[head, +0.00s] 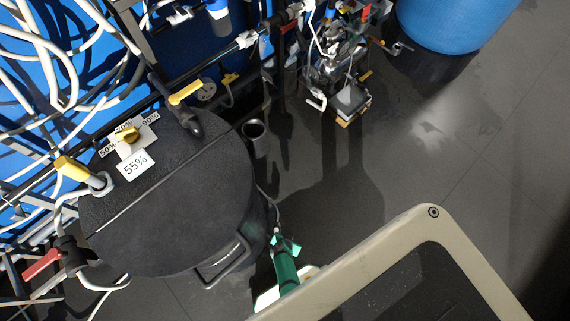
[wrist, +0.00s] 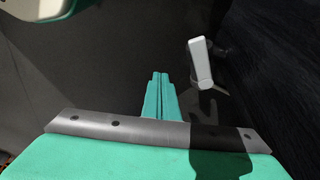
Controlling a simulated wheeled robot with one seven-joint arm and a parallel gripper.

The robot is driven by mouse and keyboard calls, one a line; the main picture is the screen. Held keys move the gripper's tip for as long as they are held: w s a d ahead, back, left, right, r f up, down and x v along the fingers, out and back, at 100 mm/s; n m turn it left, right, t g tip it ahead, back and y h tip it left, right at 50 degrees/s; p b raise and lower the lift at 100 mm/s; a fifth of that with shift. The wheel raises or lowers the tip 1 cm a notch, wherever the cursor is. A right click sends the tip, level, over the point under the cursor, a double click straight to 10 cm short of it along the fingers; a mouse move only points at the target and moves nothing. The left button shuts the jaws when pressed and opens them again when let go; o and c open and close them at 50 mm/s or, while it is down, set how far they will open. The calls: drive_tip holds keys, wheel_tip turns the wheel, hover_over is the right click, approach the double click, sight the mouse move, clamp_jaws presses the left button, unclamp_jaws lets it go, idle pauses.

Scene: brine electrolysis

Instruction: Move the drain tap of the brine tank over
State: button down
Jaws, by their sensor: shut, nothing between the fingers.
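The brine tank appears to be the large black lidded drum (head: 165,215) at the left of the head view, with a 55% label on its lid. In the wrist view a tap with a pale grey, upright lever (wrist: 200,62) and a dark body stands just right of my fingertips, beside a dark wall; it looks like the drain tap. My gripper (wrist: 159,76) is shut and empty, its green fingers together, with a visible gap to the lever. In the head view my gripper (head: 283,242) is low at the right side of the drum. The tap is not clear there.
Yellow-handled valves (head: 185,93) and a red-handled valve (head: 42,264) sit around the drum among white hoses. A small pump assembly (head: 340,80) stands on the floor behind. A blue barrel (head: 455,20) is at the top right. The floor (head: 420,150) at right is clear.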

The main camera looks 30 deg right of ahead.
wheel_tip(320, 180, up, 8)
drive_tip(key=w+a, duration=0.2)
drive_tip(key=a, duration=0.1)
drive_tip(key=s+d+m+y, duration=0.4)
drive_tip(key=d+m+y, duration=0.2)
drive_tip(key=m, duration=0.6)
drive_tip(key=w+a+f, duration=0.3)
drive_tip(key=a+f, duration=0.2)
drive_tip(key=f, duration=0.4)
drive_tip(key=shift+w+a+g, duration=0.2)
drive_tip(key=shift+w+g, duration=0.05)
drive_tip(key=shift+g, duration=0.05)
drive_tip(key=shift+f, duration=0.1)
idle(0.3)
